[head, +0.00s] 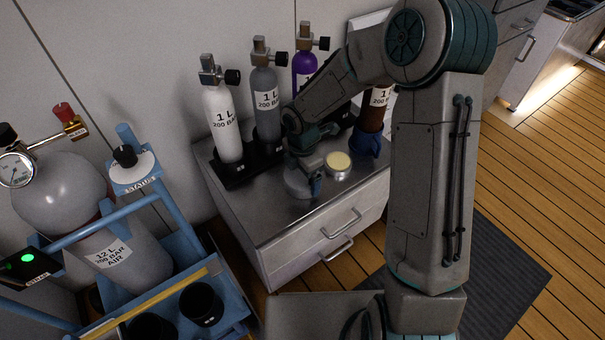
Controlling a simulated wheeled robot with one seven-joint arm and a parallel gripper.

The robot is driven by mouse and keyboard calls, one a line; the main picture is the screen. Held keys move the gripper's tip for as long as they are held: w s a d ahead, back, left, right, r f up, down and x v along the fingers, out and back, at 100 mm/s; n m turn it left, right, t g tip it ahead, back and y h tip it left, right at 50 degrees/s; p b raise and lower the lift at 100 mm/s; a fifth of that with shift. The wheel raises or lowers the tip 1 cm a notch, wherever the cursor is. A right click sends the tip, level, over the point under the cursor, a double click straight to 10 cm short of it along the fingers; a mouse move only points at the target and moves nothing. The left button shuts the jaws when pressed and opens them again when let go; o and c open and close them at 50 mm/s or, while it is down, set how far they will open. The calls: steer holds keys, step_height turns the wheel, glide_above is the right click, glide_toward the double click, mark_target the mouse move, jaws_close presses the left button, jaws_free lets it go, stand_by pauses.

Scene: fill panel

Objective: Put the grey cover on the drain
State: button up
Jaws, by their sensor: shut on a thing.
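My gripper (304,178) points down over the right part of the metal cabinet top, in front of the bottles. It is shut on a grey rounded piece (296,184), which looks like the grey cover; the fingers hide part of it. The piece is at or just above the cabinet top; I cannot tell if it touches. Right beside it stands a small round metal pot (339,164) with a cream-coloured top. I cannot make out a drain for sure.
White (221,120), grey (266,105) and purple (304,68) bottles stand in black holders along the back. A brown bottle (376,105) in a blue base stands at the right. A blue frame with a large cylinder (130,255) is at the left. The cabinet's front strip is clear.

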step_height(320, 180, up, 5)
steer(key=p, duration=0.2)
steer(key=shift+f+p, duration=0.1)
steer(key=shift+p, duration=0.25)
steer(key=w+d+r+m+p, duration=0.2)
steer(key=d+r+m, duration=0.4)
steer(key=m, duration=0.6)
steer(key=w+d+r+m+p, duration=0.25)
steer(key=d+r+m, duration=0.4)
steer(key=m, duration=0.65)
steer(key=s+d+r+p, duration=0.1)
steer(key=s+r+p, duration=0.2)
steer(key=r+p, duration=1)
steer(key=p, duration=1.2)
steer(key=shift+s+d, duration=0.15)
steer(key=shift+d, duration=0.05)
